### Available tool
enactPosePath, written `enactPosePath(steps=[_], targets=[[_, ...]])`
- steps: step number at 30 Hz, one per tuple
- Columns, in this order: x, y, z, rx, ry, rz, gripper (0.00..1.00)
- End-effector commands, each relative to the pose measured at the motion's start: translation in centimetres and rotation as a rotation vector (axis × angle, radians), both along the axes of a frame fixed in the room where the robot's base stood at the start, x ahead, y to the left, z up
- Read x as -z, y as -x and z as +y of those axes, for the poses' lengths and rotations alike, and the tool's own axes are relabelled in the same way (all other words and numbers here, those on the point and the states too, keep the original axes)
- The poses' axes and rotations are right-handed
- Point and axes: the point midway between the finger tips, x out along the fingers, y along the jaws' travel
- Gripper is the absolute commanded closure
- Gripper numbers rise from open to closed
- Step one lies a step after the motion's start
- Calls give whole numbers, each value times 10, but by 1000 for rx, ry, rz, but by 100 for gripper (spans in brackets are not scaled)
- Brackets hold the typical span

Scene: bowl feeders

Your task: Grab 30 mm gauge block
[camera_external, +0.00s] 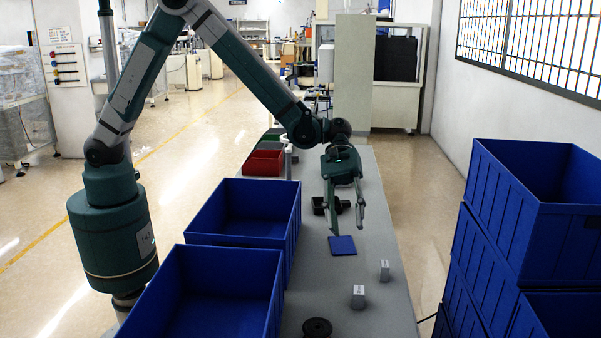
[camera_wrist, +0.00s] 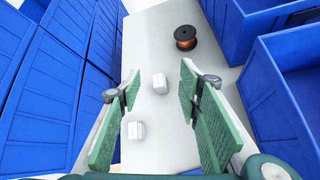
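Two small light-grey gauge blocks stand on the grey table. The front block (camera_external: 358,297) is nearer the camera, and the rear block (camera_external: 384,270) is behind it to the right. Each has a dark label I cannot read, so I cannot tell which is 30 mm. In the wrist view the front block (camera_wrist: 159,83) shows between the fingers, and the rear block (camera_wrist: 136,130) shows lower, near the left finger. My gripper (camera_external: 347,231) is open and empty, pointing down above the table behind both blocks; it also shows open in the wrist view (camera_wrist: 160,92).
A dark spool with copper-coloured winding (camera_wrist: 186,38) lies near the front block. A flat blue square (camera_external: 342,245) lies below my gripper, with black parts (camera_external: 321,206) behind. Blue bins (camera_external: 232,238) line the left; stacked blue bins (camera_external: 500,232) stand to the right.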

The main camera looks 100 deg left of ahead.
Motion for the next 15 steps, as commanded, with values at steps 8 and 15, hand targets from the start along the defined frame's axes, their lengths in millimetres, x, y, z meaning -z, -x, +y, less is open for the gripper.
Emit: enactPosePath(steps=[8, 15], targets=[[41, -21, -13, -22, 85, 108, 65], [79, -33, -22, -33, 155, 204, 65]])
